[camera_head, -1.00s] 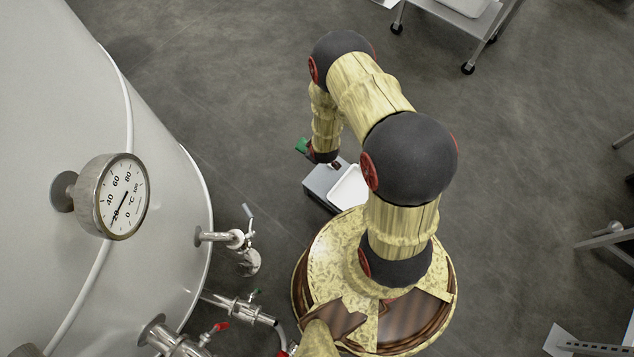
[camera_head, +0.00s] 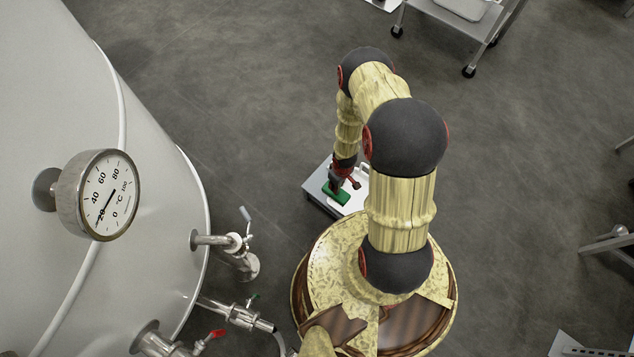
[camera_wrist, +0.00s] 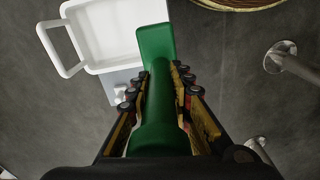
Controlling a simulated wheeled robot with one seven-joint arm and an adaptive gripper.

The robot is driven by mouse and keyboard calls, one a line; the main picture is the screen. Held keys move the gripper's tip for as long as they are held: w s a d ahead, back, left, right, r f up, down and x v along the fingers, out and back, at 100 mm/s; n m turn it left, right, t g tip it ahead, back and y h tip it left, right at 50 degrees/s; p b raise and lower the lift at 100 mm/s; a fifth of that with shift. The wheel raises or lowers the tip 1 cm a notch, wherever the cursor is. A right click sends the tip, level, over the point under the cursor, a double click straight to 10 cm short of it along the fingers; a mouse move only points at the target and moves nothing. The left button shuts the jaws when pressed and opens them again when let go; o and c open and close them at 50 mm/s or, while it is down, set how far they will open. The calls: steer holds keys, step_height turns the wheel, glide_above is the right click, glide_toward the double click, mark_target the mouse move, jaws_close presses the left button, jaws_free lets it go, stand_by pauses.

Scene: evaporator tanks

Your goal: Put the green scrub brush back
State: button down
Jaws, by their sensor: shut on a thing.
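The green scrub brush (camera_head: 337,194) is in my gripper (camera_head: 343,183), above or at the grey-topped stand beside my base in the head view. In the wrist view the green brush (camera_wrist: 157,90) runs lengthwise between the two fingers of my gripper (camera_wrist: 160,85), which are shut on its handle. Its wider far end overlaps the edge of a white tray (camera_wrist: 100,35) with a loop handle on its left. The tray (camera_head: 357,200) also shows partly behind my arm in the head view. I cannot tell whether the brush touches the tray or stand.
The grey stand (camera_head: 318,186) holds the tray. A large pale tank (camera_head: 150,120) with a dial gauge (camera_head: 108,195) and valves (camera_head: 235,240) stands at the left. A wheeled cart (camera_head: 465,25) stands at the top right. Open grey floor lies between.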

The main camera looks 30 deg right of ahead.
steer(key=w+f, duration=0.1)
steer(key=w, duration=0.1)
steer(key=w+a+f+b, duration=0.1)
steer(key=w, duration=0.1)
steer(key=w+f, duration=0.1)
steer(key=w, duration=0.1)
steer(key=shift+a, duration=0.4)
steer(key=w+a+f+b, duration=0.1)
steer(key=w+f+b, duration=0.1)
steer(key=w+f, duration=0.3)
steer(key=shift+a+f+b, duration=0.2)
steer(key=shift+f+b, duration=0.1)
steer(key=f, duration=0.1)
steer(key=f+b, duration=0.1)
steer(key=f, duration=0.1)
steer(key=shift+w+f+b, duration=0.25)
steer(key=shift+f+b, duration=0.05)
steer(key=c, duration=1.6)
jaws_free()
